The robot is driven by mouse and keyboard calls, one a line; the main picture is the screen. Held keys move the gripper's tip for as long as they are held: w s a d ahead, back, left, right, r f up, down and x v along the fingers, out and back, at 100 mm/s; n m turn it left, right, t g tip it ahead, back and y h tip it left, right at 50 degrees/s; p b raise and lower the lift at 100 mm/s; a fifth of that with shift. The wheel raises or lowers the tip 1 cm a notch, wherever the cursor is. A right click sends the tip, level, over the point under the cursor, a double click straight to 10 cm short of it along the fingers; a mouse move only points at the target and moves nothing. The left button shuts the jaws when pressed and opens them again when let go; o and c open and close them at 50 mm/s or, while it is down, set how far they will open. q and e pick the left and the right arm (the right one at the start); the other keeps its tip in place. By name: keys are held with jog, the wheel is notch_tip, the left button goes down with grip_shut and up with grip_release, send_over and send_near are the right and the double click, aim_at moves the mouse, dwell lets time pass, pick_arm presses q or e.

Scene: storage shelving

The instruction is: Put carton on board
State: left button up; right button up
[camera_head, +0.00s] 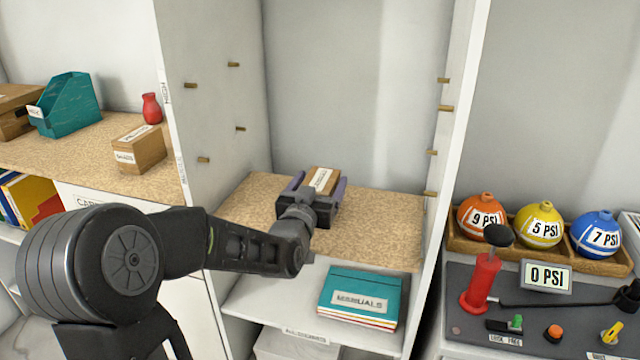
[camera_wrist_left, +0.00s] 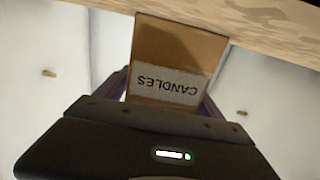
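The small brown carton (camera_head: 322,181) is between the two purple fingers of my left gripper (camera_head: 318,186), over the speckled tan board (camera_head: 385,225) in the middle bay. In the left wrist view the carton (camera_wrist_left: 180,50) shows a white CANDLES label, upside down. Dark purple fingers lie close along both its sides, and the gripper looks shut on it. The board (camera_wrist_left: 275,25) crosses the top of that view, and the carton's far edge meets it; I cannot tell whether the carton's weight rests on it. My right gripper is not in view.
White bay walls with brass pegs (camera_head: 430,152) stand on both sides. Teal manuals (camera_head: 358,297) lie on the shelf below. Another small carton (camera_head: 138,150), a red vase (camera_head: 152,108) and a teal holder (camera_head: 68,105) stand at left. Coloured PSI balls (camera_head: 541,226) are at right.

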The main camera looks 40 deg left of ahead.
pick_arm(q)
jog(key=shift+o, duration=0.3)
jog(key=shift+r, duration=0.1)
jog(key=shift+r, duration=0.1)
jog(key=shift+s+d, duration=0.1)
jog(key=shift+s, duration=0.25)
jog(key=v, duration=0.8)
jog(key=shift+s+d, duration=0.15)
jog(key=shift+s, duration=0.2)
jog(key=b, duration=0.3)
jog(key=s+b, duration=0.1)
jog(key=b, duration=0.3)
jog(key=shift+s+d+f, duration=0.2)
jog(key=shift+d+f, duration=0.1)
jog(key=shift+f, duration=0.05)
jog(key=shift+s+d+r+b, duration=0.1)
jog(key=shift+s+b, duration=0.25)
jog(key=shift+b, duration=0.4)
jog(key=shift+s+r, duration=0.1)
jog(key=shift+r, duration=0.05)
